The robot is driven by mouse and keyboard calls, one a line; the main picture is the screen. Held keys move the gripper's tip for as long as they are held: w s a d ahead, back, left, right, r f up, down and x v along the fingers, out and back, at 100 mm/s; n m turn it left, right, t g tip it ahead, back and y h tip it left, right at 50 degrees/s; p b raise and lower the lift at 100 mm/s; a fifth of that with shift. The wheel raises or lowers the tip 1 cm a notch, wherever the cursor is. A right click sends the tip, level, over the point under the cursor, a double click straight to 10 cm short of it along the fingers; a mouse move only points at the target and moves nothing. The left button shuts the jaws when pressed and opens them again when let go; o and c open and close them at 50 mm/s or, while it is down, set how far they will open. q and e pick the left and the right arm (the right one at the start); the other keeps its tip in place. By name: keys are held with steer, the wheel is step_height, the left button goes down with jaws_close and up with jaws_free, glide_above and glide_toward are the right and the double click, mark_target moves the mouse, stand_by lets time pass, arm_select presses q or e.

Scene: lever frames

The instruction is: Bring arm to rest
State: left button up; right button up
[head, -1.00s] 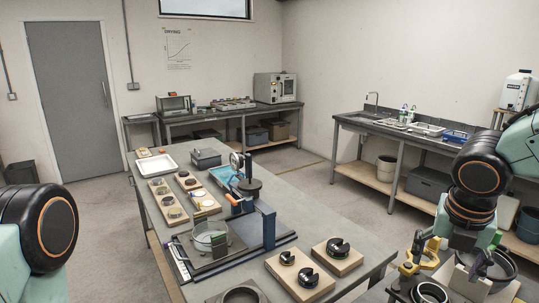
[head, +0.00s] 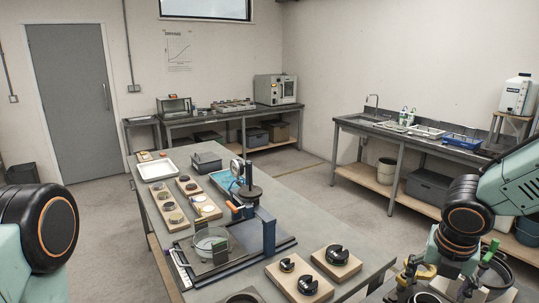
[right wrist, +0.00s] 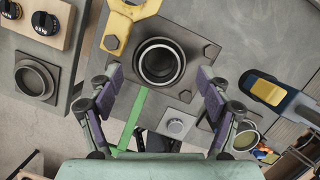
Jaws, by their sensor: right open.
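My right gripper (head: 452,272) points down at the lower right of the head view, partly cut off by the frame and hard to make out. In the right wrist view my right gripper (right wrist: 160,78) is open, with its two fingers apart and nothing between them. A dark round ring on a square plate (right wrist: 183,88) lies below and just ahead of the fingertips. A yellow bracket (right wrist: 125,17) stands beyond it. Of my left arm only a dark round joint shows at the left of the head view; its gripper is out of view.
The main bench (head: 300,225) carries a glass dish (head: 210,243), a blue-based press (head: 268,232) and wooden blocks with black knobs (head: 337,255). A sink bench (head: 395,135) runs along the right wall. A blue-and-yellow tool (right wrist: 268,92) lies right of my right gripper.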

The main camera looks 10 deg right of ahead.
steer(key=shift+p+v, duration=1.4)
steer(key=shift+v, duration=1.4)
